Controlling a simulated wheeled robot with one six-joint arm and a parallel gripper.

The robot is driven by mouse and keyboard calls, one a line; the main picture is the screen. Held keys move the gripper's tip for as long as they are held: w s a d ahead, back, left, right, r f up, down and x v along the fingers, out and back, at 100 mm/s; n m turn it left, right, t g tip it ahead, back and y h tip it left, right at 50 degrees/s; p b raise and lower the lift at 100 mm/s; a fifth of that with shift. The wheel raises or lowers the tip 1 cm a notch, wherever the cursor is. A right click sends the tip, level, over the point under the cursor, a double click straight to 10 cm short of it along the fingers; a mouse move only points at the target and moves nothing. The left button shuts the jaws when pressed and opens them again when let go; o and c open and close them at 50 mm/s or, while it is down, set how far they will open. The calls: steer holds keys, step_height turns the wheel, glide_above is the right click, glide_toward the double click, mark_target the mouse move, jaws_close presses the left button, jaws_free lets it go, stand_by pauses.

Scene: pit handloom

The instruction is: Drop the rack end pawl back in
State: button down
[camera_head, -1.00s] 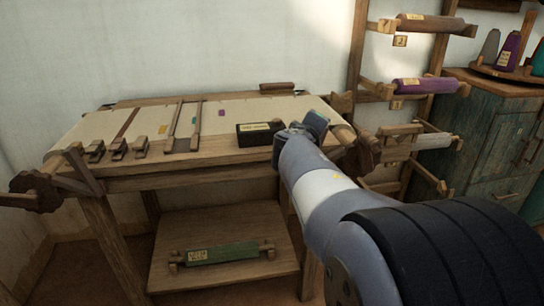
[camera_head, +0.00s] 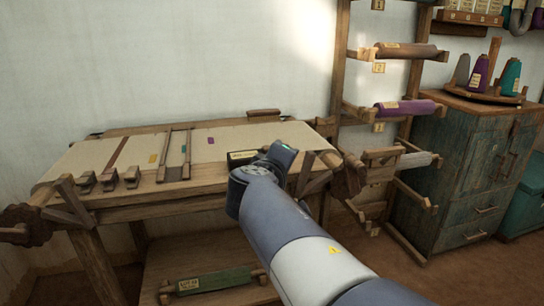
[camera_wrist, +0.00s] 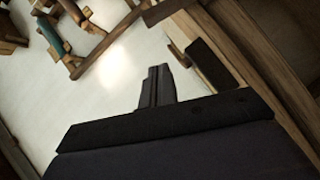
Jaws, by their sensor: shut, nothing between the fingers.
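The wooden rack (camera_head: 339,62) stands right of the loom table, with a brown roll (camera_head: 405,50), a purple roll (camera_head: 404,107) and a grey roll (camera_head: 414,160) on its arms. I cannot pick out the end pawl for certain among the wooden parts at the rack's lower end. My gripper (camera_wrist: 157,84) shows in the wrist view with its dark fingers together and nothing between them. In the head view my wrist is over the right part of the loom table, left of the rack, and hides the fingertips.
The loom table (camera_head: 130,208) carries pale cloth, wooden slats and small blocks. A black box (camera_head: 240,157) on it is partly hidden by my arm. A green roll (camera_head: 215,281) lies on the shelf below. A green cabinet (camera_head: 455,170) with cones stands right of the rack.

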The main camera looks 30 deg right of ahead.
steer(key=shift+v, duration=1.1)
